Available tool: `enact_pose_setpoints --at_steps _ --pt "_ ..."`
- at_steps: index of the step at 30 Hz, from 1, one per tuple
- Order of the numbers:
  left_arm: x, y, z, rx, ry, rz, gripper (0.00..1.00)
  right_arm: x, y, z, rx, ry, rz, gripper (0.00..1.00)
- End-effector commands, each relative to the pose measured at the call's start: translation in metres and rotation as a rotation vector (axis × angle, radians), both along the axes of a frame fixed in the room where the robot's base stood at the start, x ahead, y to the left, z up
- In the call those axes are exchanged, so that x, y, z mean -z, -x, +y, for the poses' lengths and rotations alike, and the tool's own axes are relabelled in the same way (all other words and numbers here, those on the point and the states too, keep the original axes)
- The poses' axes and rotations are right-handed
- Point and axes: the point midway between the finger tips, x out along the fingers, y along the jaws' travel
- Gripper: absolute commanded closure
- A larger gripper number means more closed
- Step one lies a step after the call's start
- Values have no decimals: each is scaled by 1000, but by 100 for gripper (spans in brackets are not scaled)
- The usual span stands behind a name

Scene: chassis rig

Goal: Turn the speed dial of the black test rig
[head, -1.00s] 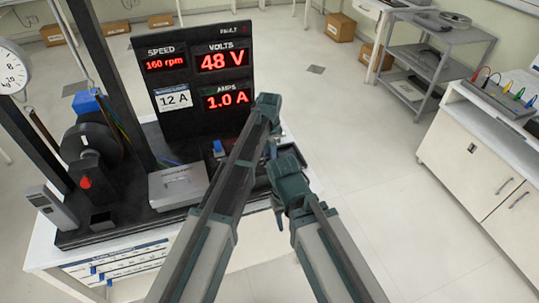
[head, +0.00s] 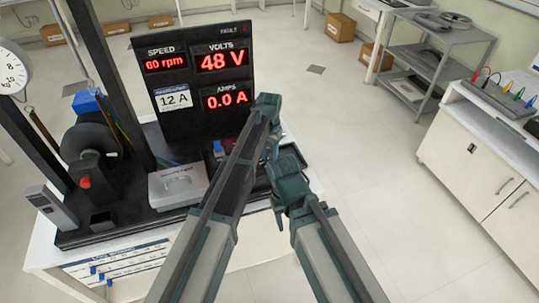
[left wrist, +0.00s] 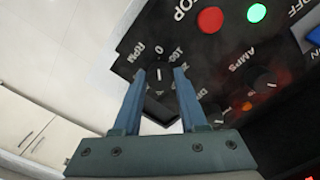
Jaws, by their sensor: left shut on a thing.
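The black test rig (head: 225,125) stands on a white bench in the head view. Its display reads 60 rpm, 48 V and 0.0 A. In the left wrist view, the speed dial (left wrist: 159,84) is a black knob on the control panel, with RPM and 0 printed around it. My left gripper (left wrist: 158,71) has its two blue fingers on either side of the dial and is shut on it. In the head view the dial and the left fingertips are hidden behind my arms.
Beside the dial are a red button (left wrist: 210,20), a green lamp (left wrist: 256,13), the AMPS knob (left wrist: 262,79) and a blue switch (left wrist: 314,36). A grey box (head: 178,186) sits on the rig base. A grey shelf trolley (head: 430,62) stands at right; the floor between is clear.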

Motion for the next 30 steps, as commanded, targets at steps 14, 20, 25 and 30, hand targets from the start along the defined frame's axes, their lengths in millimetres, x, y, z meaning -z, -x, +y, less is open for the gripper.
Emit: enact_pose_setpoints --at_steps 14,20,25,30 --pt "0 0 0 -11 0 0 57 0 0 0 0 0 0 50" --pt "0 0 0 -10 0 0 29 0 0 0 0 0 0 50" --pt "0 0 0 -10 0 0 29 0 0 0 0 0 0 50" --pt "-2 0 0 -10 0 0 29 -2 0 0 0 0 0 50"
